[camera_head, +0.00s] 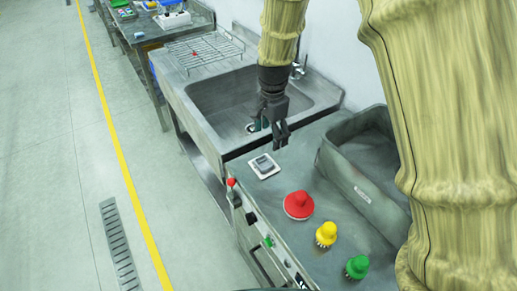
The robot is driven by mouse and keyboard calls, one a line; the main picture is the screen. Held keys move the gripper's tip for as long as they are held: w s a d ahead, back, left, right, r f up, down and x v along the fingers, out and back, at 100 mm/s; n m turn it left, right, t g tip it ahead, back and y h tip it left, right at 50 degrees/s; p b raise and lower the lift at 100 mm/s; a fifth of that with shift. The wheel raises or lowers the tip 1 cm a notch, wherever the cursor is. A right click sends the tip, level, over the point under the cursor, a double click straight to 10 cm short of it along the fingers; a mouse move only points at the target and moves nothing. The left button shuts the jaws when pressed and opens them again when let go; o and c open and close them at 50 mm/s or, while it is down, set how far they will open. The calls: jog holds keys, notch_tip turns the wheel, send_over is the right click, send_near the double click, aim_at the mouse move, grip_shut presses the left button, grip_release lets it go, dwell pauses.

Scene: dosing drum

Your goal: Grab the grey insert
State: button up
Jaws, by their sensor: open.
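A small grey insert (264,162) sits on a white square plate (255,173) on the metal counter, near the sink's front corner. My gripper (279,144) is in view above the counter, just to the upper right of the insert in the picture. Its dark fingers point downward. The jaws are open and I see nothing between them. The gap in height between the fingers and the insert is hard to judge from this one view.
A sink (225,100) with a wire rack (203,50) lies behind. A grey bin (365,165) stands right. Red (299,205), yellow (326,234) and green (357,267) knob-like pieces stand in front. The floor at left is clear.

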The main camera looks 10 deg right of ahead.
aim_at(270, 159)
jog(key=f, duration=0.1)
jog(key=s+f+p, duration=0.1)
jog(key=f, duration=0.1)
jog(key=shift+s+d, duration=0.1)
jog(key=shift+s, duration=0.05)
jog(key=shift+w+f+p, duration=0.35)
jog(key=shift+w+f, duration=0.65)
jog(key=shift+f, duration=0.2)
jog(key=shift+s+p, duration=0.35)
jog(key=shift+s, duration=0.2)
jog(key=shift+s+f+p, duration=0.2)
jog(key=shift+f+p, duration=0.15)
jog(key=f, duration=0.1)
jog(key=f+p, duration=0.1)
jog(key=f, duration=0.1)
jog(key=shift+w, duration=0.35)
jog(key=shift+s+f, duration=0.2)
jog(key=shift+f, duration=0.3)
